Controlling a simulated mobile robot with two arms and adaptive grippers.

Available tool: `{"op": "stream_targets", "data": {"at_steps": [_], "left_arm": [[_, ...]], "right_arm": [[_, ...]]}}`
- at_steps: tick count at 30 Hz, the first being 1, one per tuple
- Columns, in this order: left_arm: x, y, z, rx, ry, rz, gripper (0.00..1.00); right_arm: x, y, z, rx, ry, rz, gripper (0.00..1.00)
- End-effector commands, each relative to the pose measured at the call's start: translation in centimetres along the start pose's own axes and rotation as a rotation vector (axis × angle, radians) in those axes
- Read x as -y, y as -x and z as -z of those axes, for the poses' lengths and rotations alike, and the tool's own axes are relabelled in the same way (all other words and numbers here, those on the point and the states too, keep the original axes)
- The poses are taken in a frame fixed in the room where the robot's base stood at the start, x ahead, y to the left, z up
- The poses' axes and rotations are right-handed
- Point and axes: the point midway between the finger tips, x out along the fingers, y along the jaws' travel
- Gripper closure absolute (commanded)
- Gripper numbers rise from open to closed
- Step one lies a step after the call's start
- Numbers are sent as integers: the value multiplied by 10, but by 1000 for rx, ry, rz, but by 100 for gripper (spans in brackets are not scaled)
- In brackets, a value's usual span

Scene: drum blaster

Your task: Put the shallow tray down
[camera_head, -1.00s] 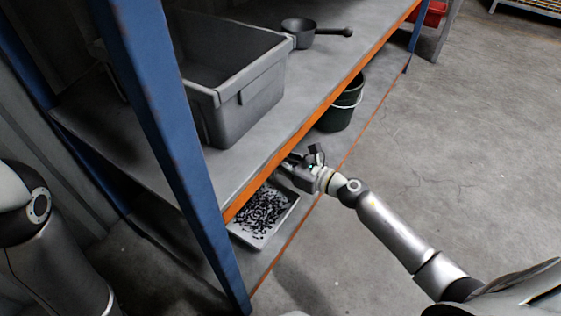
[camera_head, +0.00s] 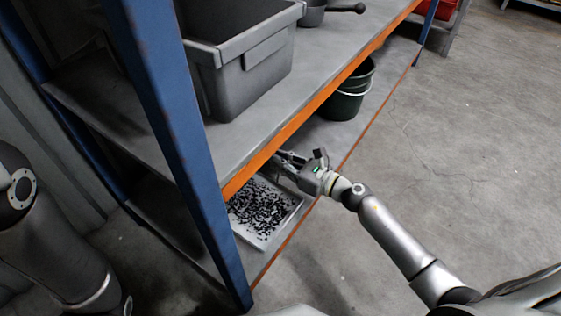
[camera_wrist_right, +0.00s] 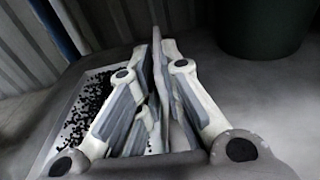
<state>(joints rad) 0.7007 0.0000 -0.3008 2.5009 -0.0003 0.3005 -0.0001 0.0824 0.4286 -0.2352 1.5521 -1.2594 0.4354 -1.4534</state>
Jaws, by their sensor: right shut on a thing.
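The shallow tray (camera_head: 284,226) is pale grey and holds many small black pieces. It looks level and appears to rest on the lower shelf, under the upper shelf's orange edge. Part of it is hidden by the upper shelf and the blue post. My right gripper (camera_head: 279,157) reaches in under the orange beam and is shut at the tray's far right side. In the right wrist view the gripper (camera_wrist_right: 158,62) is shut on a thin upright wall, with the tray (camera_wrist_right: 64,128) to the left. My left gripper is out of view; only the left arm shows.
A large grey bin (camera_head: 245,72) and a dark scoop (camera_head: 313,13) stand on the upper shelf. A dark green bucket (camera_head: 347,95) is on the lower shelf beyond my right gripper. A blue post (camera_head: 172,130) stands close by. Open floor (camera_head: 450,150) lies right.

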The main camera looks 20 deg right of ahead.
Motion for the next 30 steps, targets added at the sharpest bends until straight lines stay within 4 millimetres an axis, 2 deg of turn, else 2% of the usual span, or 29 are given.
{"op": "stream_targets", "data": {"at_steps": [3, 4, 9, 21, 26, 30], "left_arm": [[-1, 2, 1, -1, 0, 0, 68], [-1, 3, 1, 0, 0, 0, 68], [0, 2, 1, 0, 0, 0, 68], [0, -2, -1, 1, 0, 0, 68], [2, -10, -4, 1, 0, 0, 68], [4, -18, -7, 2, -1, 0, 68]], "right_arm": [[0, -1, -1, 7, -3, 0, 100], [0, 0, 3, 0, 0, 0, 91], [0, 0, 2, 0, 0, 0, 70], [0, 3, -1, -1, -1, 0, 70], [0, 29, -1, -4, -2, 1, 70], [0, 59, -2, -3, -3, 1, 70]]}}
